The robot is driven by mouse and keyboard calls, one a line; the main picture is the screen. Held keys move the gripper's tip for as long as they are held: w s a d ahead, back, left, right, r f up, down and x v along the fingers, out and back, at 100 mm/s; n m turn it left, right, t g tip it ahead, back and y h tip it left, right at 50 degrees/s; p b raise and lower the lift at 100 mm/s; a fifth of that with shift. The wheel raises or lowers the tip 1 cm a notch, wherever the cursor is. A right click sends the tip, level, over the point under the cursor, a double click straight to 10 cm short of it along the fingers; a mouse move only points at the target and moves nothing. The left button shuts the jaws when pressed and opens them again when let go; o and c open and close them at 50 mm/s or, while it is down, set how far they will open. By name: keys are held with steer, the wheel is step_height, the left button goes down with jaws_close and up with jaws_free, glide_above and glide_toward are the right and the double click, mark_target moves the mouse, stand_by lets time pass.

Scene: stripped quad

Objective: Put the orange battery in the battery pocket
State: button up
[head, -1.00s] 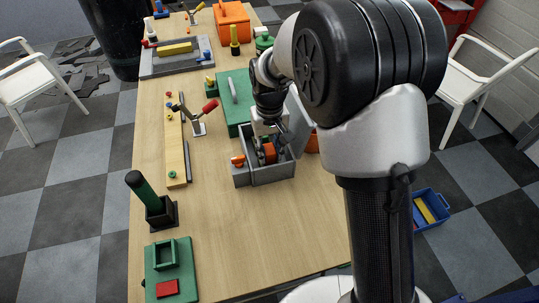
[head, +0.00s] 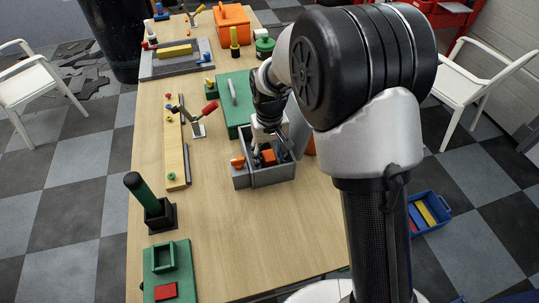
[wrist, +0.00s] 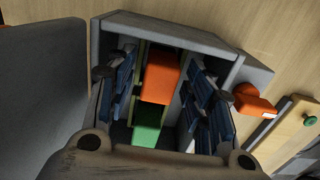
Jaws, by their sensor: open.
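The orange battery (head: 268,157) sits inside a grey open-topped box (head: 272,174), which looks like the battery pocket. In the wrist view the battery (wrist: 161,75) lies between the box's walls, with a green block (wrist: 147,122) nearer the camera; I cannot tell if they are joined. My gripper (head: 265,148) reaches down into the box. Its dark blue-padded fingers (wrist: 162,82) stand apart, one on each side of the battery, with visible gaps. The box's grey lid (head: 299,127) stands open at the right. The battery's underside is hidden.
An orange knob (head: 238,161) sits on the box's left side. A green case (head: 236,101) stands just behind the box. A red-handled toggle clamp (head: 198,121) stands to the left. The table (head: 230,225) in front is clear.

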mark_target(270, 156)
step_height(270, 156, up, 12)
steer(key=p, duration=0.3)
steer(key=shift+r+p, duration=0.2)
steer(key=shift+p, duration=0.1)
steer(key=s+d+r+m+t, duration=0.1)
steer(key=s+d+r+t, duration=0.1)
steer(key=s+d+r, duration=0.5)
steer(key=s+d+r+m+t, duration=0.1)
steer(key=s+d+r, duration=0.35)
steer(key=s, duration=0.45)
steer(key=s+d+m+t, duration=0.1)
steer(key=s+d, duration=0.2)
steer(key=s, duration=0.6)
steer(key=shift+s+f+t, duration=0.3)
steer(key=shift+s, duration=0.1)
steer(key=shift+c, duration=0.3)
